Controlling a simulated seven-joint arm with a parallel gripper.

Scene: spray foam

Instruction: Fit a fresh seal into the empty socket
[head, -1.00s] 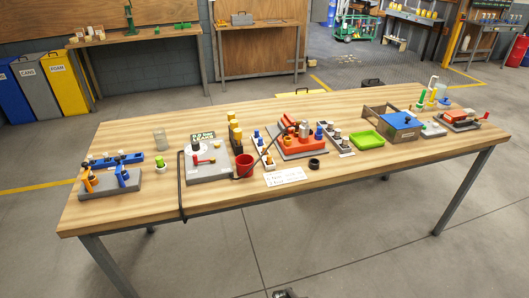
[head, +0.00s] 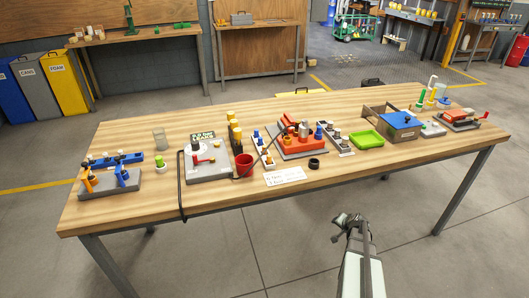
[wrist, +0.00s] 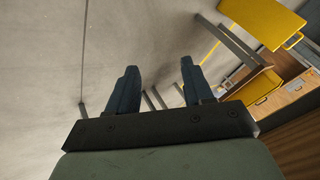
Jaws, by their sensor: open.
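My gripper (head: 347,220) is open and empty in the head view, in front of the table's near edge and apart from everything on it. In the wrist view its two dark fingers (wrist: 160,72) are spread with nothing between them. A red fixture on a grey base (head: 301,153) stands mid-table. Narrow racks with small blue, orange and grey-topped parts stand at its left (head: 264,150) and right (head: 337,139). A black ring (head: 314,163) lies in front of it. Which part is the seal and which hole is the empty socket are too small to tell.
On the wooden table (head: 370,172) are a red cup (head: 243,165), a green tray (head: 366,139), a wooden box with a blue panel (head: 402,123), a white card (head: 285,176) and a grey fixture (head: 207,163). A thin dark hose hangs over the front edge. The front strip is mostly clear.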

